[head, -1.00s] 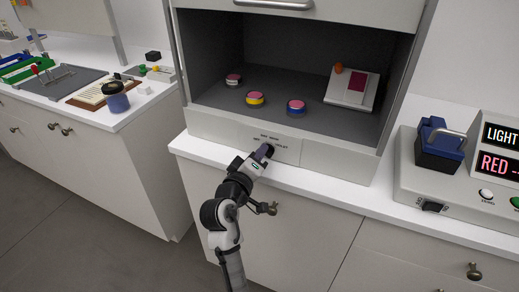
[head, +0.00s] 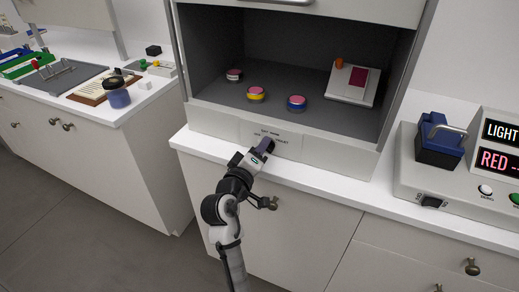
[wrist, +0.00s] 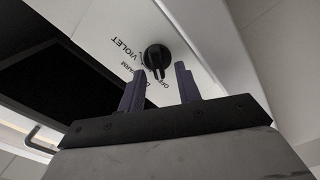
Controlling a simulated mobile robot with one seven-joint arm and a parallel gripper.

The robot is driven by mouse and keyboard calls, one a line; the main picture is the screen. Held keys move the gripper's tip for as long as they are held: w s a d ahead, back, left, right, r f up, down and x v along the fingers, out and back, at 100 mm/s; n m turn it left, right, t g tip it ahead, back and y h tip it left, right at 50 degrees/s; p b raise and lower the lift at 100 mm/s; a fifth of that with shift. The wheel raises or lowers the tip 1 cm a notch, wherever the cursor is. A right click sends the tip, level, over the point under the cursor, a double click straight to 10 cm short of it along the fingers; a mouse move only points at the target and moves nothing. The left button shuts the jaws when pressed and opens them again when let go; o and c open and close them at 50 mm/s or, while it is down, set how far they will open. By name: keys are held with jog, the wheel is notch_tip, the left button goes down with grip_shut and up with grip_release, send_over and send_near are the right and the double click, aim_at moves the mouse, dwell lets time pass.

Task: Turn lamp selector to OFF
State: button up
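The lamp selector is a small black round knob with a raised bar (wrist: 157,58) on the pale front panel below the booth opening. In the wrist view the bar's protruding end points down, close to the OFF label. WARM and VIOLET labels lie to the knob's left, and a finger partly covers the lettering. My gripper (wrist: 160,72) has two purple-grey fingers spread apart, one on each side of the bar's lower end. I see no clear contact. In the head view my gripper (head: 264,147) is at the panel and hides the knob.
Pink-topped jars (head: 256,93) and a tilted white board (head: 353,85) are inside the dark booth above. A white counter ledge (head: 310,182) runs below the panel. A console with a blue block (head: 438,143) stands right. A side counter (head: 125,112) with jar and trays is left.

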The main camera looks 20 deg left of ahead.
jog(key=s+b, duration=0.3)
jog(key=s, duration=1.1)
jog(key=shift+a+b, duration=0.25)
jog(key=shift+b, duration=0.05)
jog(key=shift+w, duration=0.1)
